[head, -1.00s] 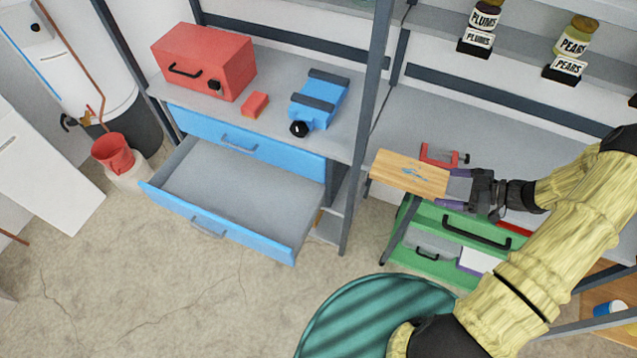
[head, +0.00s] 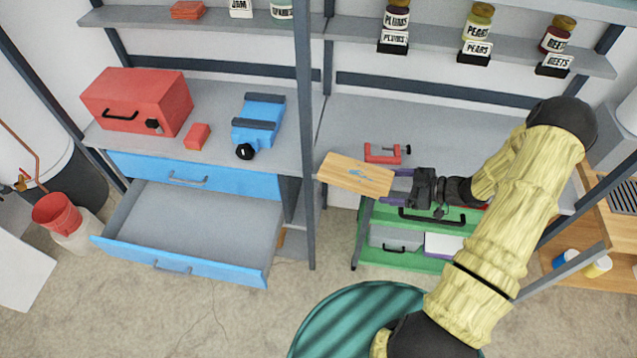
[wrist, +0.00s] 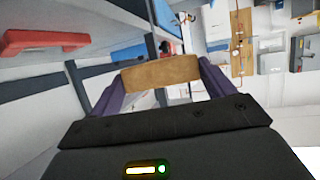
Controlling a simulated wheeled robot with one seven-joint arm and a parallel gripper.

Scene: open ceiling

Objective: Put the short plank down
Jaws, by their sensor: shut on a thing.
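The plank sticks out to the left, near the front edge of the grey workbench (head: 440,135). I cannot tell whether it touches the bench. In the wrist view the plank (wrist: 160,71) sits between the purple fingers, with its end face toward the camera.
A red clamp (head: 383,154) lies on the bench just behind the plank. A grey upright post (head: 306,130) stands to the left. Beyond it are a blue vise (head: 259,122), a red toolbox (head: 137,101) and an open, empty drawer (head: 195,220). Green drawers (head: 410,262) are below.

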